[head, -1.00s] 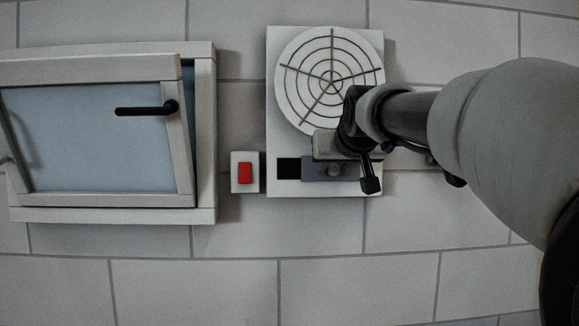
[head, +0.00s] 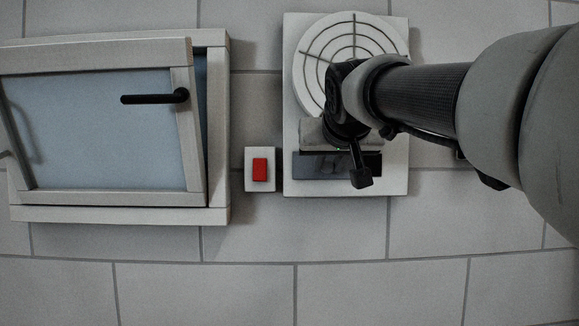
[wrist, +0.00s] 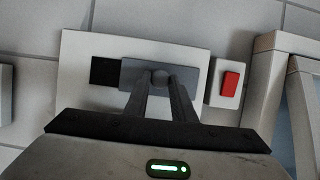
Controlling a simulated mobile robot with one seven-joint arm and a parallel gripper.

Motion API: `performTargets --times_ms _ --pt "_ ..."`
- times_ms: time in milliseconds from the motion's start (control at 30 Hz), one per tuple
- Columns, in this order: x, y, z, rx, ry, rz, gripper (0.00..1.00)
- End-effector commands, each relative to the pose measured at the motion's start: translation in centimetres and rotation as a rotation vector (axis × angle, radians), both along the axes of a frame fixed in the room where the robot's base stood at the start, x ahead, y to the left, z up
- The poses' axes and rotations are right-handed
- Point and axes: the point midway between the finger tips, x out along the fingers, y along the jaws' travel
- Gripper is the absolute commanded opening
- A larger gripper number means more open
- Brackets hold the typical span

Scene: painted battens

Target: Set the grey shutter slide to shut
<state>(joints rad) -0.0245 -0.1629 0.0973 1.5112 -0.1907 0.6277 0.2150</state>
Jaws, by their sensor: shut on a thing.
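The grey shutter slide (wrist: 138,73) sits in a white plate below a round vent grille (head: 310,70). In the wrist view, a dark opening (wrist: 105,71) shows at the slide's left end, and the slide reaches toward the plate's right edge. In the head view the slide (head: 308,165) is at the left of its track, with dark at the right, partly covered by my arm. My gripper (wrist: 159,82) is shut on the slide's small round knob (wrist: 160,76). In the head view my gripper (head: 332,133) hides the knob.
A red switch (head: 260,169) on a white box is just left of the plate in the head view. Further left is a tilted window (head: 95,130) with a black handle (head: 155,98). The tiled wall below is clear.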

Motion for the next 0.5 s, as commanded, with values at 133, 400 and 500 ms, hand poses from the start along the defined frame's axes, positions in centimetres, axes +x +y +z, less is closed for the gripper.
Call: performTargets --times_ms 133,400,500 --pt "-0.03 0.59 0.08 0.005 -0.001 0.010 0.00" --pt "-0.03 0.58 0.08 0.005 -0.001 0.010 0.41" --pt "-0.03 0.49 0.07 0.004 -0.001 0.008 0.41"
